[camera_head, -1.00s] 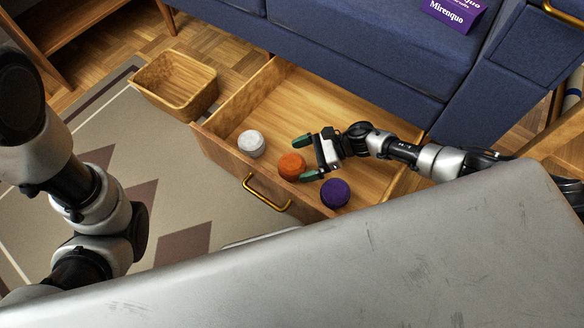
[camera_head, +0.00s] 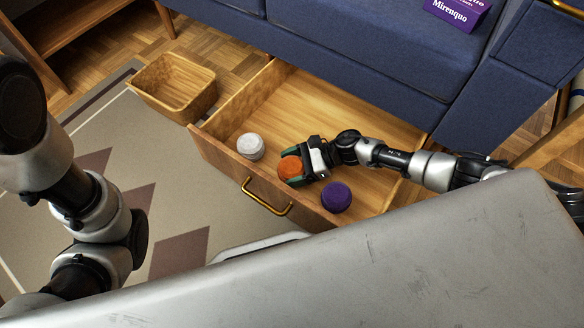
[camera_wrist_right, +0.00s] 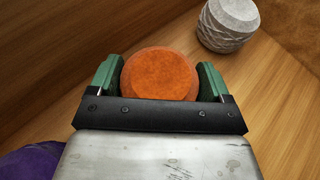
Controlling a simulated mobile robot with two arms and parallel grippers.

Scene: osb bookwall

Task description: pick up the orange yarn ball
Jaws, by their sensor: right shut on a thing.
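The orange yarn ball (camera_head: 290,167) is in the open wooden drawer, between a white-grey ball and a purple ball. My right gripper (camera_head: 291,166) is shut on it, with one green-padded finger on each side. In the right wrist view the orange ball (camera_wrist_right: 160,74) sits between the two green fingers (camera_wrist_right: 159,76), and its lower part is hidden by the gripper body. My left gripper is not in view; only my left arm shows at the left of the head view.
The drawer (camera_head: 226,160) also holds a white-grey ball (camera_head: 250,147) and a purple ball (camera_head: 336,197), close to my right gripper. Its front wall has a brass handle (camera_head: 266,200). A wooden basket (camera_head: 174,84) stands left of the drawer. A blue sofa (camera_head: 370,50) rises behind.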

